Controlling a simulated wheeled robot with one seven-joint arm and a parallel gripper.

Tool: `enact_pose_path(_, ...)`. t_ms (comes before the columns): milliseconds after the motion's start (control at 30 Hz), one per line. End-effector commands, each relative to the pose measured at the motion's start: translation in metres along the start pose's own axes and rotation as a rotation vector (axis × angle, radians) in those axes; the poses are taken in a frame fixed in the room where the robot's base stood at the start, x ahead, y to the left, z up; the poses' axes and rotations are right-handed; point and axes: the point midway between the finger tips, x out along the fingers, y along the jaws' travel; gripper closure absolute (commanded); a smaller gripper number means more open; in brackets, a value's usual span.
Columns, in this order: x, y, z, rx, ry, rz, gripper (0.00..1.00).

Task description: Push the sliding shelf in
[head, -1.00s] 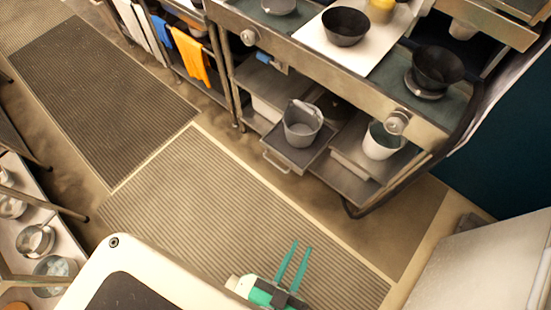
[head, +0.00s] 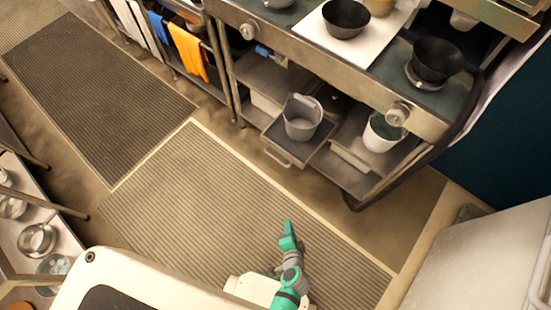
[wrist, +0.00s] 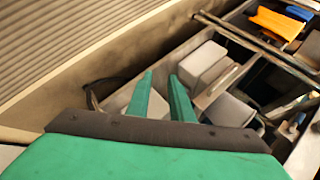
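The sliding shelf (head: 315,153) is a low metal tray under the counter. It sticks out toward the mat, with a bar handle (head: 277,158) on its front. A grey bucket (head: 302,118) stands on it. My gripper (head: 288,228) is over the ribbed mat, in front of the shelf and apart from it. In the wrist view my gripper's two green fingers (wrist: 162,78) are spread with nothing between them. They point toward the lower shelving, where grey containers show beyond the tips. The fingers hide part of that area.
A white bucket (head: 383,133) stands on the lower shelf to the right. The counter above carries black bowls (head: 437,60) and a white board (head: 357,42), and its edge overhangs the lower shelves. The ribbed mat (head: 190,190) is clear. A pale block-like unit (head: 490,260) stands at lower right.

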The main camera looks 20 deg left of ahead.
Motion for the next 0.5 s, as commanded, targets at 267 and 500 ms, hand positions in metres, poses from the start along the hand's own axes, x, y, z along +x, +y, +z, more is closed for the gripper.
enact_pose_path(267, 0.089, -0.050, -0.015, 0.363, -0.261, -0.179, 0.80)
enact_pose_path(500, 0.120, -0.117, -0.049, 0.580, -0.456, -0.370, 0.80)
